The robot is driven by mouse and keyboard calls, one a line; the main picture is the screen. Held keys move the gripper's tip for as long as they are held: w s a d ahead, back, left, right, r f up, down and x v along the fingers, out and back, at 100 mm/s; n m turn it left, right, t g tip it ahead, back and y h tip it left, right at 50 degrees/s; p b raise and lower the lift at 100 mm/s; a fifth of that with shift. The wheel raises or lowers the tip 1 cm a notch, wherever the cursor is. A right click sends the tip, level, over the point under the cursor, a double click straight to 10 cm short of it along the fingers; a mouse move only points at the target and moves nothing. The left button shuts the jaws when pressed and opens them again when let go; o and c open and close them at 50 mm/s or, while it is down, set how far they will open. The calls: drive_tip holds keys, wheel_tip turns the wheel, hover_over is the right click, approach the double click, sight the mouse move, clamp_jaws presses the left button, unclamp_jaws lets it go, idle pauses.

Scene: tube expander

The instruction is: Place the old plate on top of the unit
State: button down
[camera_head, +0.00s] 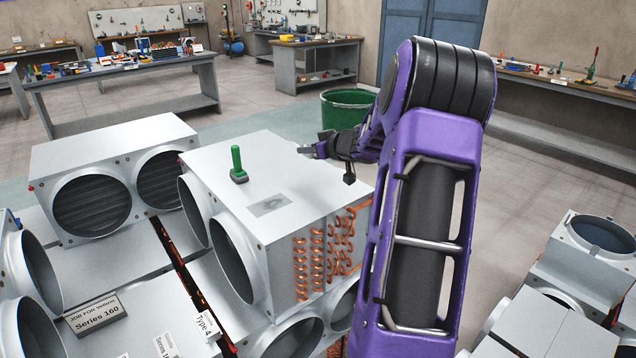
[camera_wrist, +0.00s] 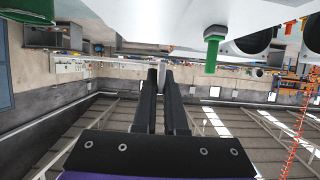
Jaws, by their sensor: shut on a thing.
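The unit (camera_head: 300,170) is a light grey metal box with round duct openings and copper coils on its side. Its top also shows upside down in the wrist view (camera_wrist: 160,14). A green-handled tool (camera_head: 238,166) stands on the top; it is also in the wrist view (camera_wrist: 212,52). A darker grey rectangular patch (camera_head: 269,205) lies on the front part of the top. My gripper (camera_head: 306,150) is by the top's back right edge. In the wrist view its fingers are shut on a small thin grey piece, seen nearly edge-on, which appears to be the old plate (camera_wrist: 162,75).
Similar duct boxes (camera_head: 112,165) stand to the left, with a sign (camera_head: 95,314) below them. A green bin (camera_head: 347,108) stands behind my gripper. Workbenches (camera_head: 130,75) line the back. The right half of the unit's top is clear.

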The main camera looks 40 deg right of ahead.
sight(308, 188)
wheel_tip(308, 188, down, 10)
drive_tip(key=shift+r+b, duration=0.25)
drive_tip(key=shift+b, duration=0.15)
drive_tip(key=shift+f, duration=0.15)
drive_tip(key=c, duration=1)
unclamp_jaws()
drive_tip(key=shift+s+r, duration=0.3)
drive_tip(key=v, duration=1.1)
drive_tip(key=shift+s+r+p, duration=0.1)
drive_tip(key=shift+s+p, duration=0.1)
drive_tip(key=shift+p, duration=0.2)
drive_tip(key=shift+w, duration=0.15)
